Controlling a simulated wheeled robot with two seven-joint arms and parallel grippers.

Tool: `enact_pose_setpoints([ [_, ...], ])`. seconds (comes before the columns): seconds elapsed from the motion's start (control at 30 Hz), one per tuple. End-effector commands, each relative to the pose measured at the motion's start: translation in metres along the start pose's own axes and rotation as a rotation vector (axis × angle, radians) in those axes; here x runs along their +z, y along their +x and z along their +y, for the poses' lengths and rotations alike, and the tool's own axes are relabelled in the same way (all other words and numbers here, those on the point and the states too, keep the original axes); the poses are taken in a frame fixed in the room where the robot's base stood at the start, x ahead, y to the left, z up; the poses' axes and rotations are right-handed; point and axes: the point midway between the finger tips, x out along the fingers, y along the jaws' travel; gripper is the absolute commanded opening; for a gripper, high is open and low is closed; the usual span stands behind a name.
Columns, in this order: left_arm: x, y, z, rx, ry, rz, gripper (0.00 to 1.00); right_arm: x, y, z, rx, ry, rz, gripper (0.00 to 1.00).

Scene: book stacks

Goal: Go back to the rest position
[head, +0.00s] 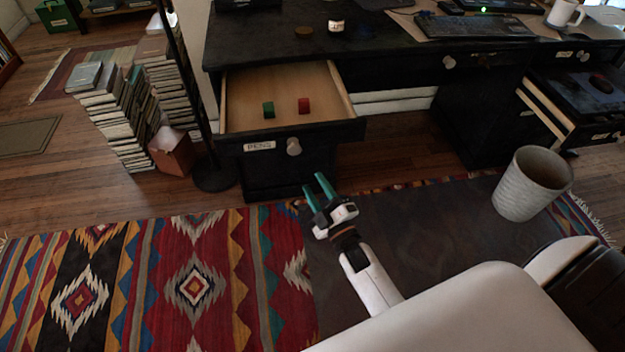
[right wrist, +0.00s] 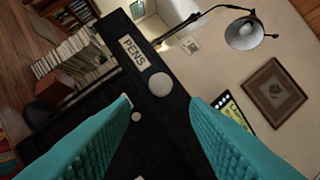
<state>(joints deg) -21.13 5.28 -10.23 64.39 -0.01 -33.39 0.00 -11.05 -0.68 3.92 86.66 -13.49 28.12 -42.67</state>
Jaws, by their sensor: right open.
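My right gripper (head: 315,184) is in the middle of the head view, in front of the open drawer and lower than its front. Its two teal fingers are apart with nothing between them. In the right wrist view the fingers (right wrist: 158,100) are spread, with the drawer's PENS label (right wrist: 132,52) and round knob (right wrist: 160,84) beyond them, not touched. The open drawer (head: 240,88) holds a green block (head: 268,109) and a red block (head: 304,105), standing apart. My left gripper is not in view.
The black desk (head: 270,40) carries a keyboard (head: 475,27), a small jar (head: 336,27) and a white mug (head: 565,12). Book stacks (head: 120,115) and a lamp stand (head: 215,178) are at left. A ribbed pot (head: 532,183) is at right. A patterned rug (head: 190,285) covers open floor.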

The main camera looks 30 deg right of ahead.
Motion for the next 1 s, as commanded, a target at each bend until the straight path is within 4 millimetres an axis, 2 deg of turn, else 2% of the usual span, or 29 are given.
enact_pose_setpoints([
  [0.37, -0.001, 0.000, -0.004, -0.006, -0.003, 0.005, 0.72, 0.000, 0.000, 0.000, 0.000, 0.000, 0.000, 0.42],
  [0.47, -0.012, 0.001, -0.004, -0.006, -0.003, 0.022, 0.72, -0.001, -0.001, 0.002, 0.007, 0.005, 0.005, 0.42],
  [0.57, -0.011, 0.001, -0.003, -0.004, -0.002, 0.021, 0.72, -0.011, -0.008, 0.019, 0.064, 0.047, 0.050, 0.42],
  [0.63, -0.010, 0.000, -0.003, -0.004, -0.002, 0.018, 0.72, -0.025, -0.022, 0.045, 0.148, 0.110, 0.120, 0.42],
  [0.67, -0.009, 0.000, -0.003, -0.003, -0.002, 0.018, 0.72, -0.033, -0.030, 0.059, 0.192, 0.146, 0.160, 0.42],
  [0.77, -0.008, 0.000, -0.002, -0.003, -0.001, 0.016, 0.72, -0.061, -0.071, 0.112, 0.360, 0.275, 0.334, 0.42],
  [0.8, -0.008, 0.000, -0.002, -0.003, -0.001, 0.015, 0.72, -0.071, -0.092, 0.133, 0.427, 0.326, 0.413, 0.42],
  [0.87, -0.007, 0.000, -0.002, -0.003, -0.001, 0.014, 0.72, -0.086, -0.126, 0.162, 0.518, 0.396, 0.536, 0.42],
  [0.9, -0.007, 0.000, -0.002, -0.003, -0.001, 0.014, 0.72, -0.093, -0.150, 0.179, 0.575, 0.437, 0.619, 0.42],
  [1.0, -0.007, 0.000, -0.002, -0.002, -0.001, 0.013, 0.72, -0.109, -0.209, 0.211, 0.690, 0.518, 0.817, 0.42],
])
